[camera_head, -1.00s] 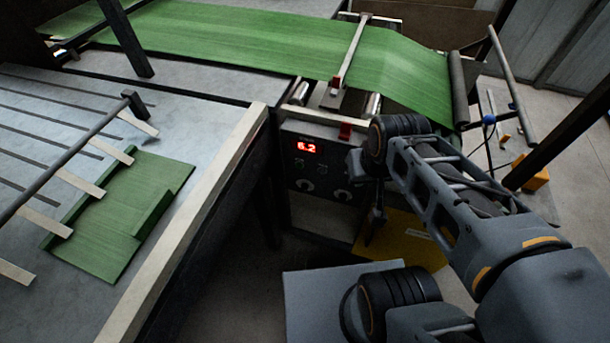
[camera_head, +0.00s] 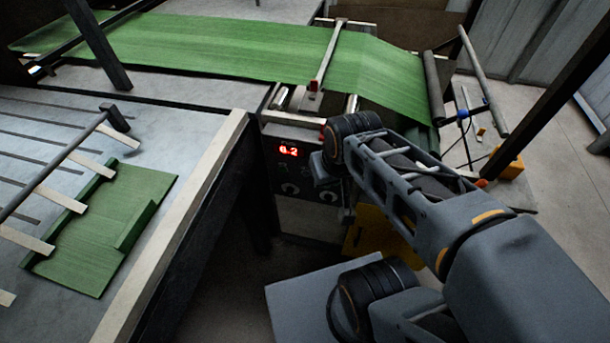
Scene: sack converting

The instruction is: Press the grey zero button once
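The dark control panel (camera_head: 298,172) is on the front of the machine frame, under the green web. Its red display (camera_head: 289,151) appears to read 6.2. Two pale round dial marks show low on the panel, with small dim shapes between them and the display. I cannot make out which of these is the grey zero button; it may be too dark or hidden. My arm reaches in from the lower right, and its wrist end (camera_head: 324,170) covers the panel's right side. My gripper's fingers cannot be made out clearly against the dark machine there.
A long green web (camera_head: 220,48) runs over the machine to a roller at right. A table with a green sack piece (camera_head: 100,235) under pale fingers is at left, its light edge rail (camera_head: 185,215) near the panel. A yellow piece (camera_head: 375,235) lies below the panel.

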